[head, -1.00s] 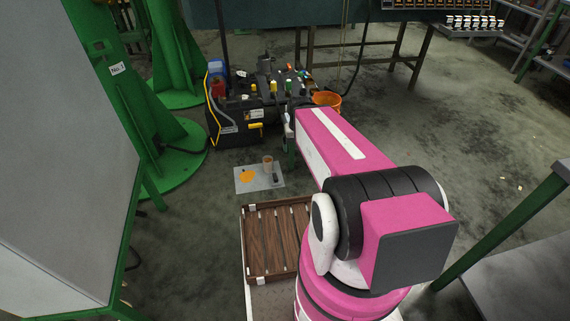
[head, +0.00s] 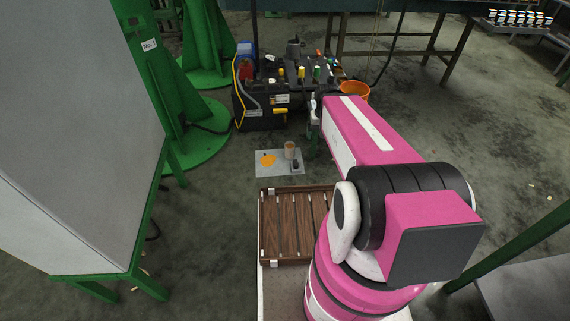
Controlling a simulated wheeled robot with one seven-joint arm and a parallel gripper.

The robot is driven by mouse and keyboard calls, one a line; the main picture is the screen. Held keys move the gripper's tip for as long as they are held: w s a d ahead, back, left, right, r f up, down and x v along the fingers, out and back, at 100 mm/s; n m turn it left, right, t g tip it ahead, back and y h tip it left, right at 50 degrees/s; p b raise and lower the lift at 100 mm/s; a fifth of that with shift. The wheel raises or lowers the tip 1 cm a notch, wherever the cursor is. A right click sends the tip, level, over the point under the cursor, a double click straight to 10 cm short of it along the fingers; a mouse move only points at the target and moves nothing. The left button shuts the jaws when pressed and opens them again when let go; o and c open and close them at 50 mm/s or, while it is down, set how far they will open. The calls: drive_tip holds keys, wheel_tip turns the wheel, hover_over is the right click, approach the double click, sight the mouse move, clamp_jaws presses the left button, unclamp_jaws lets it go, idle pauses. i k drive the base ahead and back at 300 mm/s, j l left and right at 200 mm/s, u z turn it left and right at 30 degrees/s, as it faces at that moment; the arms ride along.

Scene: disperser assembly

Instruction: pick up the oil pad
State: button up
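A light grey pad (head: 279,170) lies flat on the floor ahead, with an orange patch (head: 267,160) on its left part. I take it to be the oil pad. A brownish cup-like container (head: 290,150) and a small dark object (head: 296,165) are on its right part. My pink arm reaches forward to the right of the pad.
A wooden slatted tray (head: 292,226) is on my base, close in front. A black toolbox (head: 262,112) with bottles and an orange bucket (head: 354,91) stand beyond the pad. A grey panel on a green frame (head: 150,225) is at left, a table (head: 530,280) at lower right.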

sight(294, 165)
drive_tip(key=k+l, duration=0.1)
drive_tip(key=k, duration=0.35)
drive_tip(key=i+j, duration=0.1)
drive_tip(key=j, duration=0.7)
drive_tip(key=i+j, duration=0.15)
drive_tip(key=j, duration=0.2)
drive_tip(key=i+j, duration=0.1)
drive_tip(key=j, duration=0.3)
